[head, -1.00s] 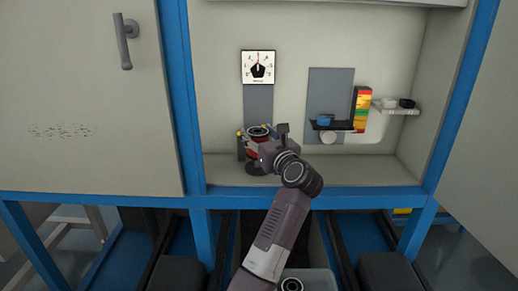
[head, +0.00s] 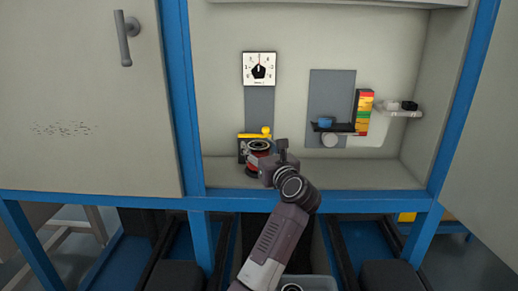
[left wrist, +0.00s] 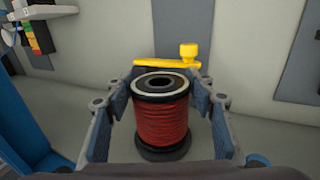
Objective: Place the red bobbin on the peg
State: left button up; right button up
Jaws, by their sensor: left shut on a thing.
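The red bobbin (head: 259,161) has dark flanges and a pale ring on top. It shows upright in the left wrist view (left wrist: 160,118), between the blue-grey fingers of my left gripper (left wrist: 165,112). My left gripper (head: 266,165) is shut on it inside the cabinet. A yellow lever (left wrist: 165,63) with a knob lies just behind the bobbin and also shows in the head view (head: 254,134). My right gripper is not in view.
A dial gauge (head: 260,69) is on the back wall above the bobbin. To the right are a dark shelf (head: 333,127) with a blue item, a coloured stack (head: 363,112) and a small white shelf (head: 399,112). The cabinet floor (head: 365,173) is clear on the right.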

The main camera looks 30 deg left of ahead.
pick_arm(q)
jog(key=o, duration=1.2)
jog(key=shift+f, duration=0.1)
jog(key=shift+o, duration=0.2)
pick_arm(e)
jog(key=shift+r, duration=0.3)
